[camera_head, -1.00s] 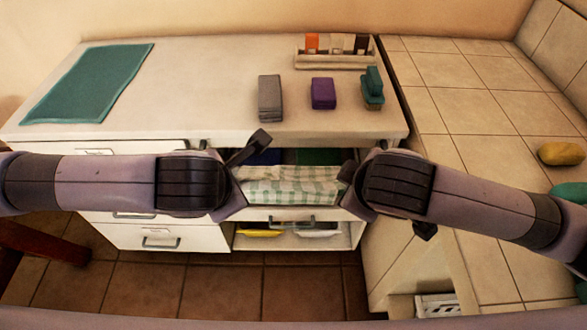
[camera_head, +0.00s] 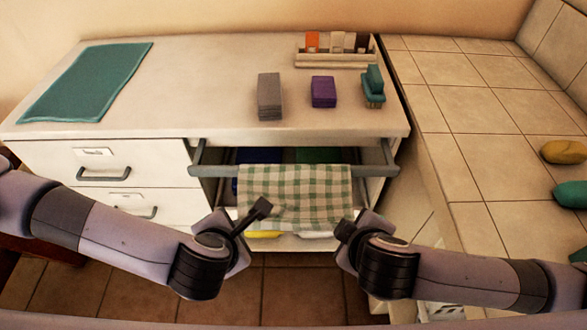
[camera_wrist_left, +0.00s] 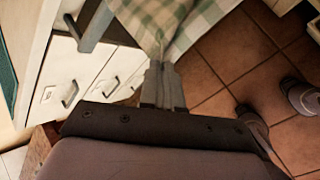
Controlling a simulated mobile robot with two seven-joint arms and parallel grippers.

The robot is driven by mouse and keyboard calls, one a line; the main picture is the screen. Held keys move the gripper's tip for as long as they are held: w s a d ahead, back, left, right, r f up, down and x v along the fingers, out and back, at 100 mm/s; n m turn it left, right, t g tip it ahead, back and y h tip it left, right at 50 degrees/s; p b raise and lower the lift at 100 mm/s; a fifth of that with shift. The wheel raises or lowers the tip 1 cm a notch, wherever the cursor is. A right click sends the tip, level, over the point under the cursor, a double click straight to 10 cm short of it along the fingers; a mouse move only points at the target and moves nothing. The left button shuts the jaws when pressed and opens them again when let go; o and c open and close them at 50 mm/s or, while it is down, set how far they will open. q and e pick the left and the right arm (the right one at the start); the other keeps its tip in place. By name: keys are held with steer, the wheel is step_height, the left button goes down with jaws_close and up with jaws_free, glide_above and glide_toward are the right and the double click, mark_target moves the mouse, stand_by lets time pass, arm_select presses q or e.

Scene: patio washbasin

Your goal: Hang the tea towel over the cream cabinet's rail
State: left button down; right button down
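The green-and-cream checked tea towel (camera_head: 295,190) lies over the grey rail (camera_head: 225,171) at the front of the cream cabinet (camera_head: 130,160), its front part hanging down. My left gripper (camera_head: 243,238) is at the towel's lower left. In the left wrist view its fingers (camera_wrist_left: 161,82) are close together, and the towel (camera_wrist_left: 165,20) gathers in folds to their tips. The rail end (camera_wrist_left: 95,28) shows beside it. My right gripper (camera_head: 345,240) is at the towel's lower right corner; its fingertips are too hidden to tell whether they grip the cloth.
The worktop holds a green mat (camera_head: 88,82), a grey block (camera_head: 269,96), a purple block (camera_head: 323,91), a teal brush (camera_head: 373,88) and a wooden caddy (camera_head: 335,60). A tiled counter (camera_head: 470,130) adjoins on the right, with yellow and green items. Drawer handles stick out at the left.

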arm_select(q)
steer(key=shift+a+f, duration=0.15)
steer(key=shift+a, duration=0.2)
arm_select(e)
steer(key=shift+d+f, duration=0.1)
steer(key=shift+d, duration=0.25)
arm_select(q)
steer(key=c, duration=1.1)
jaws_free()
steer(key=shift+d, duration=0.1)
arm_select(e)
steer(key=c, duration=1.1)
jaws_free()
steer(key=shift+a, duration=0.1)
arm_select(q)
steer(key=shift+d, duration=0.1)
arm_select(e)
steer(key=shift+a, duration=0.1)
steer(key=shift+a, duration=0.1)
